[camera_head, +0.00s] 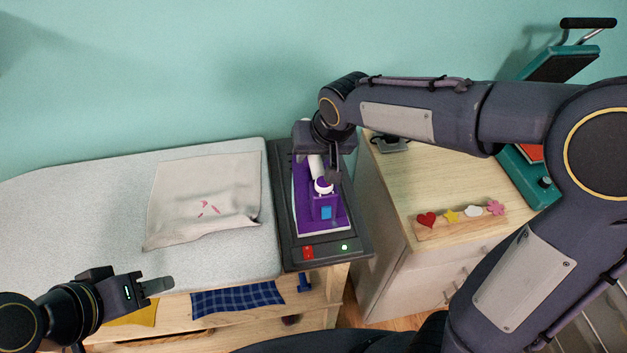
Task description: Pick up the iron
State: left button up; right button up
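The iron (326,212) is purple and white with a blue patch. It sits on a dark grey base (287,220) at the right end of the ironing board. My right gripper (322,168) is over the iron, around or just above its white handle. The wrist hides part of the handle, and I cannot tell whether the fingers are closed on it. My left gripper (150,288) is at the lower left, in front of the board and away from the iron. Its finger shows side-on, so its opening is unclear.
A cream cloth (205,200) with red marks lies on the light grey ironing board (60,215). A wooden cabinet (400,185) to the right carries a strip of colourful shapes (462,219) and a teal heat press (520,175). Folded fabrics (238,299) lie on a shelf below the board.

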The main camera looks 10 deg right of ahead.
grip_shut()
jog(key=shift+w+r, duration=0.1)
jog(key=shift+r, duration=0.05)
jog(key=shift+r, duration=0.1)
